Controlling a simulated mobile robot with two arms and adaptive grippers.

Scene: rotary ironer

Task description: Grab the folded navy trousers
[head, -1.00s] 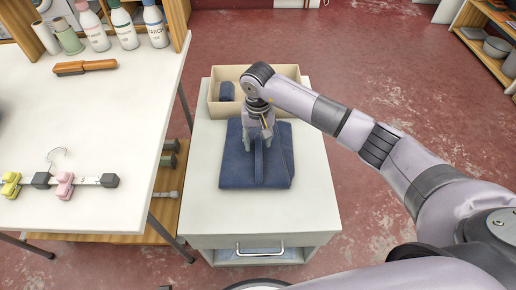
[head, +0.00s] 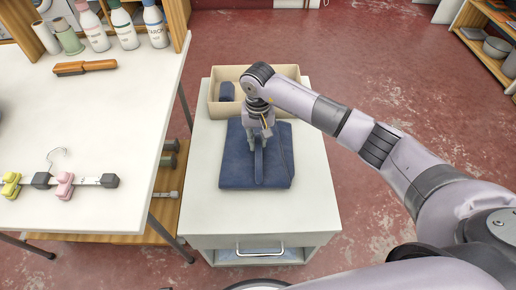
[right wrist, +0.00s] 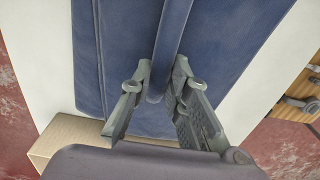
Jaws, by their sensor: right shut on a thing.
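The folded navy trousers (head: 232,168) lie flat on the white top of a small cart (head: 310,205), with a raised ridge of cloth along their middle. They also fill much of the right wrist view (right wrist: 225,45). My right gripper (head: 258,147) points down over the far half of the trousers. In the right wrist view its fingers (right wrist: 161,76) stand on either side of the raised ridge, shut on it. The trousers still rest on the cart top. My left gripper is not in view.
An open tan box (head: 220,109) with a rolled dark blue item (head: 227,91) stands just behind the trousers. A white table (head: 110,130) on the left holds bottles, a brush (head: 85,67) and a clip hanger (head: 90,180). The cart's front strip is clear.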

